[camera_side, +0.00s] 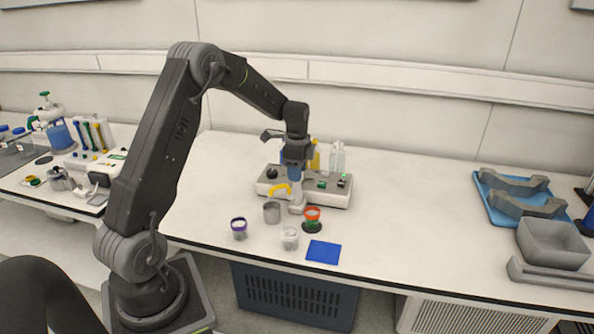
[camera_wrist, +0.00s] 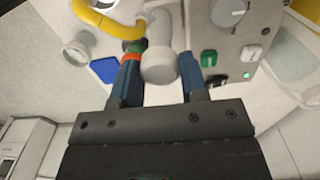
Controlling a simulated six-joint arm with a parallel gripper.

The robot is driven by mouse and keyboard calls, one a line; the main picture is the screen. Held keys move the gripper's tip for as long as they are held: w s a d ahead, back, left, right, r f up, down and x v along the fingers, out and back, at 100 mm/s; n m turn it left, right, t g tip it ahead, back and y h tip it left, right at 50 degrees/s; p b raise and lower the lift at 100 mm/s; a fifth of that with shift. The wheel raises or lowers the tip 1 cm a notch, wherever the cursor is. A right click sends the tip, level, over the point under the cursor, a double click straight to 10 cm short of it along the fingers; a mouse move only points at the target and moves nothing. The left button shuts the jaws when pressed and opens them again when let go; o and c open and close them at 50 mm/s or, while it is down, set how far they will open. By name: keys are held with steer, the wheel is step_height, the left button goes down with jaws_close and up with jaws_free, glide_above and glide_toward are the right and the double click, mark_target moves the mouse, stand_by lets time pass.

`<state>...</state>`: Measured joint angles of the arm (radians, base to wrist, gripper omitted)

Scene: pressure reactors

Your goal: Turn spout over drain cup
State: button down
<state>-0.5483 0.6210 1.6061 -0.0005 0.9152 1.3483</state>
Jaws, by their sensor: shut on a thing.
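My gripper (camera_side: 296,170) points down at the front of the white reactor unit. In the wrist view its two blue fingers (camera_wrist: 158,80) stand either side of a pale grey round-ended part (camera_wrist: 160,66) and are shut on it. A yellow curved tube (camera_side: 281,189), spout-like, sticks out just left of the gripper; it also shows in the wrist view (camera_wrist: 104,22). A grey cup (camera_side: 272,213) stands below the yellow tube. I cannot tell which cup is the drain cup.
A purple-rimmed cup (camera_side: 239,229) and a clear cup (camera_side: 289,238) stand in front. A blue square (camera_side: 323,252) lies near the table edge. Bottles (camera_side: 338,157) stand behind the reactor unit (camera_side: 335,196). The table to the right is clear up to a blue tray (camera_side: 497,218).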

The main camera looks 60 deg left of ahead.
steer(key=c, duration=0.6)
jaws_free()
steer(key=shift+c, duration=0.2)
step_height(320, 180, up, 14)
